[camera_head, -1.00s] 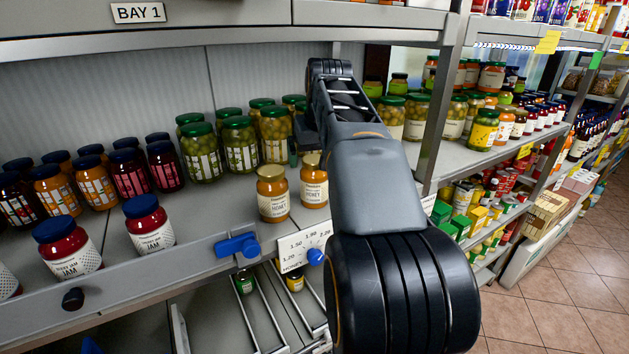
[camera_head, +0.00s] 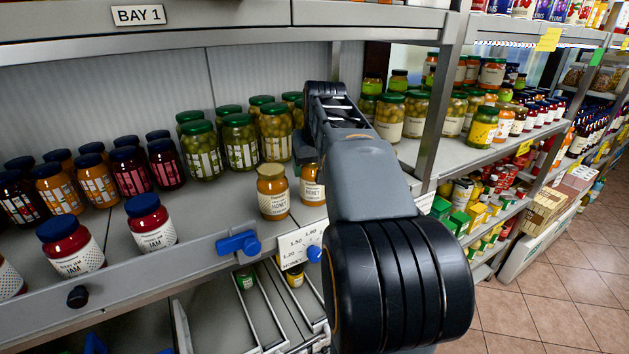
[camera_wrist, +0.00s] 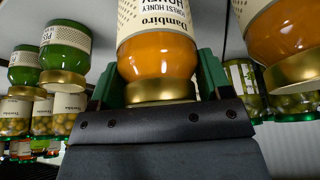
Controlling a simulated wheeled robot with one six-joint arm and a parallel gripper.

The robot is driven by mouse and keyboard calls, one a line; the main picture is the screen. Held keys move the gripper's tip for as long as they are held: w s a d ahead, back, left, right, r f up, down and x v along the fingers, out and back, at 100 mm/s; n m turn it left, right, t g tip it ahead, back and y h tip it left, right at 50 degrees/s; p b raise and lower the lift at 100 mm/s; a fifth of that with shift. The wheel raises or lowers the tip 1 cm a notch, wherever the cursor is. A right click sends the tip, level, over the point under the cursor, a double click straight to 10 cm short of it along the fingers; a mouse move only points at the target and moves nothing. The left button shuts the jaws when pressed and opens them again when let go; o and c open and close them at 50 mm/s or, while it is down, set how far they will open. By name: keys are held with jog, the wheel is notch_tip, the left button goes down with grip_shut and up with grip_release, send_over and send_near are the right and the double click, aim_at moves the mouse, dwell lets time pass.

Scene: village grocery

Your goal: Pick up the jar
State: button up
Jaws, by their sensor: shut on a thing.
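A honey jar (camera_wrist: 160,55) with amber contents, a gold lid and a cream label fills the middle of the wrist view. My gripper (camera_wrist: 158,78) has its green fingers on both sides of this jar, shut on it near the lid. In the head view it appears to be the right-hand honey jar (camera_head: 312,190), partly hidden by my arm and standing at the shelf's front. A second honey jar (camera_head: 272,192) stands just left of it, and shows at the right of the wrist view (camera_wrist: 285,35). My fingers are hidden in the head view.
Green-lidded jars of olives (camera_head: 240,142) stand behind the honey. Dark-lidded jam jars (camera_head: 151,222) stand to the left. A shelf upright (camera_head: 436,110) rises close right of my arm. The front rail (camera_head: 150,275) carries a blue clip (camera_head: 238,243) and a price tag.

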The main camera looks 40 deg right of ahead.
jog(key=shift+r, duration=0.1)
jog(key=c, duration=0.7)
jog(key=shift+c, duration=0.2)
